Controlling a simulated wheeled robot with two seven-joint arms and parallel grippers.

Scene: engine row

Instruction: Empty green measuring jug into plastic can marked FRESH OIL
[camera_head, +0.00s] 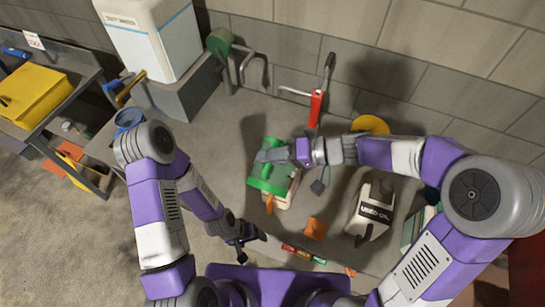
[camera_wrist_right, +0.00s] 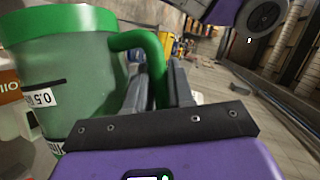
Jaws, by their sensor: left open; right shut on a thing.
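The green measuring jug (camera_head: 268,187) is in the middle of the head view, with a clear-greenish body and a green rim and handle. In the right wrist view the jug (camera_wrist_right: 70,85) fills the left side, its handle at my right gripper's fingers (camera_wrist_right: 160,88). My right gripper (camera_head: 266,156) is shut on the jug. A pale can (camera_head: 283,202) shows partly below and behind the jug; an orange label (camera_wrist_right: 9,90) shows beside the jug in the wrist view. Its lettering is mostly hidden. I cannot tell the jug's contents. My left gripper (camera_head: 250,243) is open and empty, low in the middle.
A white can marked USED OIL (camera_head: 370,212) stands right of the jug. An orange piece (camera_head: 315,229) lies between them. A red-handled tool (camera_head: 316,107) and a yellow round thing (camera_head: 370,125) are near the wall. A yellow box (camera_head: 35,95) sits on the left bench.

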